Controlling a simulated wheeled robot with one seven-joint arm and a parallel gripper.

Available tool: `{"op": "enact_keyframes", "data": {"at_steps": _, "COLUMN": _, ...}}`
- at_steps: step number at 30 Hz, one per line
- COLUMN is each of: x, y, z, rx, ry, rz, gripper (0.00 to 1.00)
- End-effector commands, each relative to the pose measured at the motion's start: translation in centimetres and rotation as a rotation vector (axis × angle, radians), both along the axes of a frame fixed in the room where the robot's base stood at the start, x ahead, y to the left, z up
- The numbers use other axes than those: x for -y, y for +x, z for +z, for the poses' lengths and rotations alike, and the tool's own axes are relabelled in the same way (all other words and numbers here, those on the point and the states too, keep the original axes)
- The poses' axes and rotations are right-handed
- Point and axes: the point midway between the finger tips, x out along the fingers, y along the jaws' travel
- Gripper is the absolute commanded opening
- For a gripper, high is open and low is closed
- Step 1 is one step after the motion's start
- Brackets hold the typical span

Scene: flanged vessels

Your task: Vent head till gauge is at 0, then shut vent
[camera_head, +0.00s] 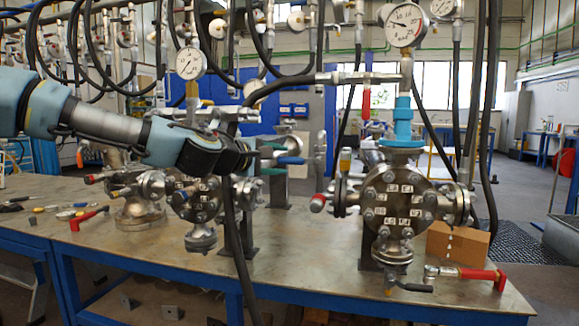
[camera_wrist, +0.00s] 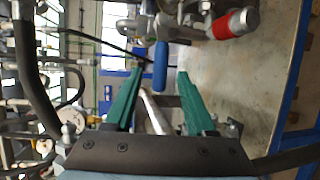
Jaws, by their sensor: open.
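My gripper (camera_head: 268,158) reaches in from the left at the left flanged vessel (camera_head: 195,203). In the wrist view its green fingers (camera_wrist: 160,78) are open and spread apart. A blue valve handle (camera_wrist: 160,64) lies between and just ahead of the fingertips; I cannot tell whether it touches them. It also shows in the head view (camera_head: 291,160), just past my gripper. A round gauge (camera_head: 190,62) stands above the left vessel and a larger gauge (camera_head: 405,25) above the right vessel (camera_head: 398,200). Their readings are too small to make out.
A red handle (camera_wrist: 236,23) sits right of the blue one in the wrist view. Black hoses hang around the vessels, one (camera_head: 232,225) in front of the bench. A red-handled tool (camera_head: 465,274) and a brown block (camera_head: 457,243) are at the right of the metal bench (camera_head: 310,258).

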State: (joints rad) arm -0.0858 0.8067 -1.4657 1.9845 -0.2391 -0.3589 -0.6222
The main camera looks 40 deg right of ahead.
Motion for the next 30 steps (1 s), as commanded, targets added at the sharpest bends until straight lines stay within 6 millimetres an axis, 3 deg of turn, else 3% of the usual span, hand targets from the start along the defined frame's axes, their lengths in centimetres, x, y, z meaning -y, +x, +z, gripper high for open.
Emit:
{"op": "enact_keyframes", "data": {"at_steps": 3, "x": 1.9, "y": 0.2, "z": -0.3, "rx": -0.002, "ry": -0.001, "rz": -0.002, "gripper": 0.56}}
{"op": "enact_keyframes", "data": {"at_steps": 9, "x": 3.9, "y": 0.7, "z": -0.7, "rx": -0.002, "ry": 0.0, "rz": 0.0, "gripper": 0.56}}
{"op": "enact_keyframes", "data": {"at_steps": 21, "x": 4.5, "y": 0.8, "z": -0.9, "rx": -0.001, "ry": 0.001, "rz": 0.001, "gripper": 0.56}}
{"op": "enact_keyframes", "data": {"at_steps": 30, "x": 4.5, "y": 0.8, "z": -0.9, "rx": -0.001, "ry": 0.001, "rz": 0.001, "gripper": 0.22}}
